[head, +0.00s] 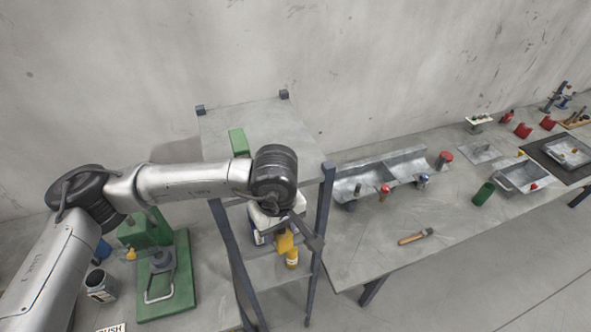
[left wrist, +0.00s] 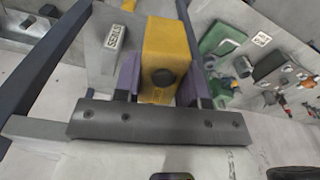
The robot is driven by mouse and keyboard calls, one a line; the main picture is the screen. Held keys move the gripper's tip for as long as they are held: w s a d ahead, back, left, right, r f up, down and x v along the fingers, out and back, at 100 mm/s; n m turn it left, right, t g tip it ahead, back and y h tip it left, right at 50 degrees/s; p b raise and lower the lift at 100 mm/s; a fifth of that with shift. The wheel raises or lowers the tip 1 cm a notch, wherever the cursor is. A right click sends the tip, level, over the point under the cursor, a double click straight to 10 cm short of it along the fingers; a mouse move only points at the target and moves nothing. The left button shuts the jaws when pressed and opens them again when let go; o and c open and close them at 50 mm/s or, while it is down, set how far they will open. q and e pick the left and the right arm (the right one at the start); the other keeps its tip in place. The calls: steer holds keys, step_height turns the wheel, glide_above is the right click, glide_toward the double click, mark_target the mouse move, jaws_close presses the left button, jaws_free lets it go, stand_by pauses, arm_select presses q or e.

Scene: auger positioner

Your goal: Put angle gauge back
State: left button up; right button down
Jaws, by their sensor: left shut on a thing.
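My left gripper (head: 287,230) is inside the dark-framed shelf rack, between its upper and lower shelves. In the left wrist view its two purple fingers (left wrist: 157,85) are shut on the sides of a yellow block with a black round knob, which looks like the angle gauge (left wrist: 178,38). The yellow gauge (head: 285,244) also shows in the head view, below my wrist, partly hidden by the gripper. I cannot tell whether it touches the shelf. My right gripper is not in view.
The rack's top shelf (head: 285,122) holds a green box (head: 237,142). Rack posts (head: 323,215) stand close to my gripper. A brush (head: 416,237) and metal trough (head: 350,185) lie on the right bench; a green machine (head: 165,280) stands left.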

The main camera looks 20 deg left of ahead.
arm_select(q)
steer(key=w+d+r+n+b, duration=0.2)
steer(key=r+n, duration=0.9)
steer(key=n, duration=0.4)
steer(key=w+d+r+n+b, duration=0.1)
steer(key=d+r+n+b, duration=0.1)
steer(key=r+n, duration=1)
steer(key=w+a+f+p, duration=0.1)
steer(key=w+f, duration=0.1)
steer(key=w, duration=0.1)
steer(key=w+a+f+n+p, duration=0.1)
steer(key=w+a+f, duration=0.1)
steer(key=w+f, duration=0.1)
steer(key=w+a+f+n+p, duration=0.1)
steer(key=w+a+f, duration=0.1)
steer(key=w+f, duration=0.1)
steer(key=shift+w+f+p, duration=0.15)
steer(key=shift+w+p, duration=0.15)
steer(key=shift+p, duration=0.1)
steer(key=shift+a+f+p, duration=0.15)
steer(key=shift+f+p, duration=0.6)
steer(key=shift+f, duration=1.25)
steer(key=shift+f, duration=0.2)
steer(key=o, duration=1.1)
